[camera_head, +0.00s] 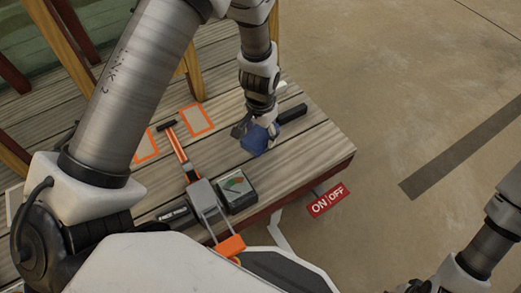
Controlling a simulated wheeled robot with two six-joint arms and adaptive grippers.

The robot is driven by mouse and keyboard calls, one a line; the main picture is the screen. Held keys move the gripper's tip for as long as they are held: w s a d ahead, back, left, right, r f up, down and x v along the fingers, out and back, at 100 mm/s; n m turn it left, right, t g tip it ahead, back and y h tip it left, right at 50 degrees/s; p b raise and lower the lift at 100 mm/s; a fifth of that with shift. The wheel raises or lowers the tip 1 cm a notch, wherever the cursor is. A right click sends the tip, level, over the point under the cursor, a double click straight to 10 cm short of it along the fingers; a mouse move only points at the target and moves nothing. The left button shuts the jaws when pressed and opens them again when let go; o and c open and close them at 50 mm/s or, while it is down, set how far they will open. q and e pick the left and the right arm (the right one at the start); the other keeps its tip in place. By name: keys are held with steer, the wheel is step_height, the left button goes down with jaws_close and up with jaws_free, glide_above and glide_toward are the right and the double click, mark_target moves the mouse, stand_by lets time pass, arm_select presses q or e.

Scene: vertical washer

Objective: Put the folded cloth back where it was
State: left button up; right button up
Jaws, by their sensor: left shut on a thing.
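A small blue folded cloth (256,142) is at the tips of my left gripper (251,127), over the slatted wooden top (310,150) near its right end. My left gripper points down and is shut on the cloth, hiding part of its upper edge. I cannot tell whether the cloth touches the wood. Orange-outlined rectangles lie on the wood to the left of the cloth, one nearer (197,120) and one partly hidden behind my arm (147,147). My right arm shows at the lower right, but its gripper is out of the picture.
A black bar-shaped object (292,114) lies just right of my left gripper. An orange-handled hammer (180,149), a gauge box (237,191) and an orange-ended tool (230,246) lie nearer. A red ON/OFF sign (328,199) is beside the wooden edge. Open floor (400,90) spreads right.

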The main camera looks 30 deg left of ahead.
mark_target(260, 133)
arm_select(q)
step_height(260, 133, down, 6)
steer(key=b, duration=0.2)
steer(key=shift+f+b, duration=0.15)
steer(key=shift+b, duration=0.15)
steer(key=o, duration=1)
step_height(260, 133, up, 12)
steer(key=p, duration=0.6)
